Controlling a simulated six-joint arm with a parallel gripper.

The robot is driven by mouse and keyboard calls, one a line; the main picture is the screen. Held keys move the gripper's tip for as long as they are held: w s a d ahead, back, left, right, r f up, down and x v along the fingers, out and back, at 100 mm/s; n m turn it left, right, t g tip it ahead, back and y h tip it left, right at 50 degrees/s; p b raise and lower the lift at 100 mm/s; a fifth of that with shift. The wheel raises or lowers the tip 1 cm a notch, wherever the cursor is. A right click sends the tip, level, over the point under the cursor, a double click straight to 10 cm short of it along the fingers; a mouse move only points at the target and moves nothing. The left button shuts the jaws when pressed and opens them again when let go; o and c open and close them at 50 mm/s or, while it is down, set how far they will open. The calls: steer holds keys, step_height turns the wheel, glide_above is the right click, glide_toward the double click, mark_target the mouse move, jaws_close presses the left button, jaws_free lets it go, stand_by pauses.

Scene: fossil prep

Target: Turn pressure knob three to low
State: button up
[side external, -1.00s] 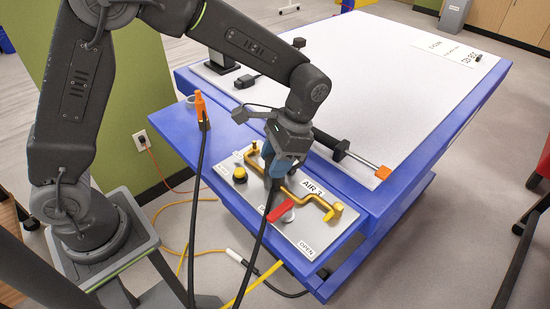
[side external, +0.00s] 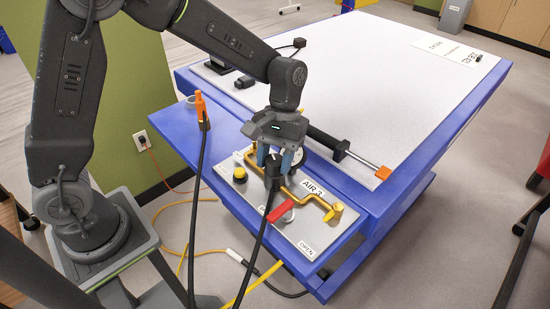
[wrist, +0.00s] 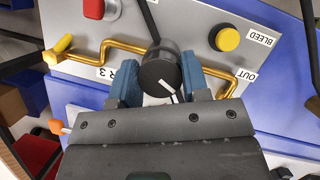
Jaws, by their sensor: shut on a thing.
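The pressure knob (wrist: 158,66) is black and round with a white pointer line, on the grey AIR 3 panel (wrist: 190,14). In the wrist view the pointer slants down and slightly right. My gripper (wrist: 157,82) has its two blue fingers on opposite sides of the knob and is shut on it. In the side view my gripper (side external: 279,158) is over the back part of the panel (side external: 318,236), with the knob (side external: 272,172) partly hidden by the fingers. Any low mark around the knob is hidden or unreadable.
Yellow pipe (side external: 292,192) runs across the panel. A red lever (side external: 280,211) and a yellow BLEED button (side external: 240,174) are near the knob. A black cable (side external: 250,258) hangs across the panel front. An orange plug (side external: 200,106) stands on the blue ledge (side external: 170,130).

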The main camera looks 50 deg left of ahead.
steer(key=shift+r+n+t, duration=0.1)
steer(key=shift+n+t, duration=0.2)
steer(key=shift+n, duration=0.5)
steer(key=shift+h, duration=0.3)
steer(key=o, duration=0.9)
steer(key=v, duration=1.3)
steer(key=shift+w+a+r, duration=0.1)
steer(key=shift+w+r, duration=0.1)
steer(key=shift+r, duration=0.15)
